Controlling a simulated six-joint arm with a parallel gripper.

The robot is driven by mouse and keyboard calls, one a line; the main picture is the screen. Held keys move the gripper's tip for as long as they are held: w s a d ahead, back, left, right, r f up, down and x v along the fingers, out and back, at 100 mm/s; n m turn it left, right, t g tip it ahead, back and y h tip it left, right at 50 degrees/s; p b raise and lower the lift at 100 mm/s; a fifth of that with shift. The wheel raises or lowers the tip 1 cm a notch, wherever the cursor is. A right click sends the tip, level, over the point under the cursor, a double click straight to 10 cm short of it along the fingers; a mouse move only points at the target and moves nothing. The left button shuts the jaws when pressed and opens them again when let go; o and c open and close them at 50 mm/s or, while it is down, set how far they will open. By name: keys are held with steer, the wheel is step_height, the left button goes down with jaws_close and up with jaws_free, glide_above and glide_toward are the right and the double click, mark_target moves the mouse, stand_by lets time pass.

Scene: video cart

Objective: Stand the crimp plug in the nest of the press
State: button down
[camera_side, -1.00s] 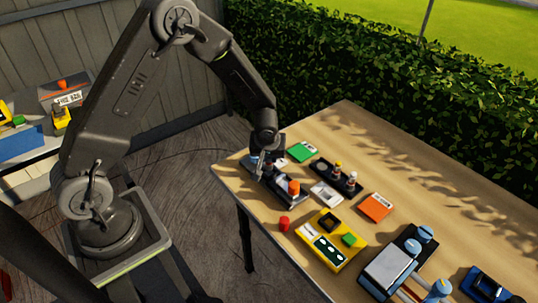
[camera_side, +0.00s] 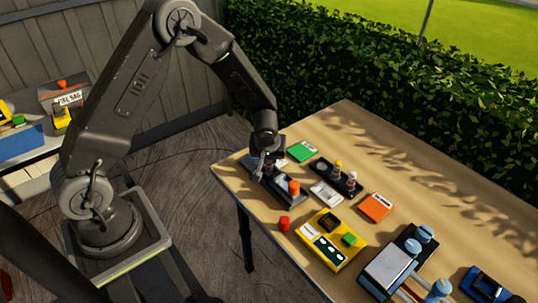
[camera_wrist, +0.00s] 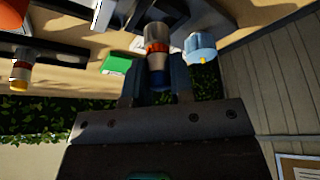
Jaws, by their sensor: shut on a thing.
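My gripper (camera_side: 267,158) is at the near-left corner of the table, over the left end of a long black tray. In the wrist view, the fingers (camera_wrist: 156,88) are shut on a banded plug (camera_wrist: 156,45) with grey, red and white parts and a blue end. I take it for the crimp plug; its far end is hard to make out. In the side view the gripper mostly hides it. A blue and white device (camera_side: 388,268) with round blue knobs, perhaps the press, stands at the lower right. I cannot make out its nest.
The black tray (camera_side: 277,188) holds an orange-topped piece (camera_side: 293,187). A red cap (camera_side: 284,224), yellow box (camera_side: 330,240), green box (camera_side: 302,151) and orange box (camera_side: 375,207) lie around.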

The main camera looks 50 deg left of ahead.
steer(key=shift+f, duration=1.05)
steer(key=c, duration=0.9)
jaws_free()
steer(key=v, duration=1.4)
steer(key=s+d+r+m+t+h, duration=0.1)
steer(key=s+r+m, duration=0.3)
steer(key=s+r, duration=0.4)
steer(key=s+d+r+m+t+h, duration=0.1)
steer(key=s+d+r+m+h, duration=0.1)
steer(key=s+r+m, duration=0.3)
steer(key=s+d+r, duration=0.1)
steer(key=s+r, duration=0.3)
steer(key=s, duration=0.3)
steer(key=shift+s+d, duration=0.2)
steer(key=shift+d, duration=0.1)
